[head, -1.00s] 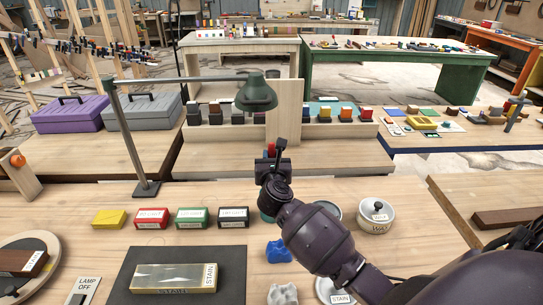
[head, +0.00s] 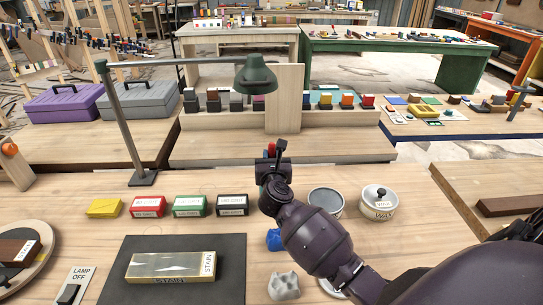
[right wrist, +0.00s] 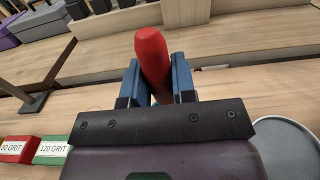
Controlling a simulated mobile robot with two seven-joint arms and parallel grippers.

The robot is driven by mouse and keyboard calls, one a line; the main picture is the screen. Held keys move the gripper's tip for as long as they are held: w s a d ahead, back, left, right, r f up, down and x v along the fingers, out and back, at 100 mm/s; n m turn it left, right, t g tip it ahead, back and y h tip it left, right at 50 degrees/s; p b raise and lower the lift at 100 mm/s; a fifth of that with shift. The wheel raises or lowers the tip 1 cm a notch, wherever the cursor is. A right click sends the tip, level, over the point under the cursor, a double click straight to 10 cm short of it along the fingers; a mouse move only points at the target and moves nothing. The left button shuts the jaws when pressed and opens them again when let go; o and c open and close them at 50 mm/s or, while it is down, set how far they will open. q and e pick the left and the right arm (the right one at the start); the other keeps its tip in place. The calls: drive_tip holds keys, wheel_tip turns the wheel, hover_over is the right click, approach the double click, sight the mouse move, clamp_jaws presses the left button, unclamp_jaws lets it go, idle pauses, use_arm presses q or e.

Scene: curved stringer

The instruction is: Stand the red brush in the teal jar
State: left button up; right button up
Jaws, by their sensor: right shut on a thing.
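My right gripper (head: 272,160) is above the workbench near the middle of the head view. It is shut on the red brush (right wrist: 152,55), whose rounded red end sticks up between the blue fingers in the right wrist view. A small bit of the brush's red (head: 271,148) also shows in the head view. The rest of the brush is hidden by the gripper. I cannot make out the teal jar clearly; my right arm covers that part of the bench. My left gripper is not in view.
Red (head: 148,206), green (head: 188,206) and black (head: 232,205) blocks lie to the left. A lamp (head: 257,77) overhangs the bench's back.

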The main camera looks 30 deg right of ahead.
drive_tip(key=o, duration=1)
drive_tip(key=v, duration=1.1)
drive_tip(key=shift+d, duration=0.1)
idle(0.4)
